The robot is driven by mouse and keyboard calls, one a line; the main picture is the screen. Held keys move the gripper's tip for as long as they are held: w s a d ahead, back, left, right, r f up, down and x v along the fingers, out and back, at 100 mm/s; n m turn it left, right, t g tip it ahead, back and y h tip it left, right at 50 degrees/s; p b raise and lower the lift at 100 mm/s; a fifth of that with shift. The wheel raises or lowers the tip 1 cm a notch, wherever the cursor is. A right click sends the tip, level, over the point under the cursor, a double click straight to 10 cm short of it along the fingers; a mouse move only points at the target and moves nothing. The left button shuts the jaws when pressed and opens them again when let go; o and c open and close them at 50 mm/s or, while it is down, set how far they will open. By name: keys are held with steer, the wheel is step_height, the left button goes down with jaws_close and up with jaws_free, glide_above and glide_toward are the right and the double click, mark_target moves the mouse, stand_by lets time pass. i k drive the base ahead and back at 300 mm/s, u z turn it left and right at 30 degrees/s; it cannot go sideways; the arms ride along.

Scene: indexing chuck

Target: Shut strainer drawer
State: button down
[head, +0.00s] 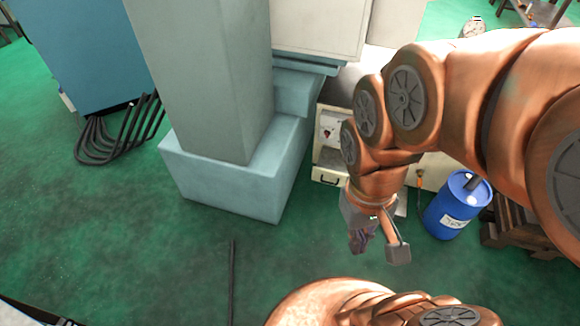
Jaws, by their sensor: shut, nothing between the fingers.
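A cream cabinet (333,118) stands behind my arm, right of the teal machine base. A low cream drawer front with a dark handle (325,180) shows at its bottom; it may be the strainer drawer, but no label can be read. My arm hides its right part, and I cannot tell how far it stands out. My gripper (380,247) points down over the green floor, in front of and to the right of this drawer front in the picture. It is shut and empty, and looks apart from the drawer.
A grey column on a teal base (225,180) stands left of the cabinet. A blue drum (455,208) stands right of my gripper, beside a dark wooden stack (515,228). Bent black bars (110,140) lie at left. A thin dark rod (232,280) lies on open green floor.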

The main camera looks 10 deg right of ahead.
mark_target(331, 168)
steer(key=u, duration=0.35)
steer(key=i, duration=1.1)
steer(key=z, duration=0.65)
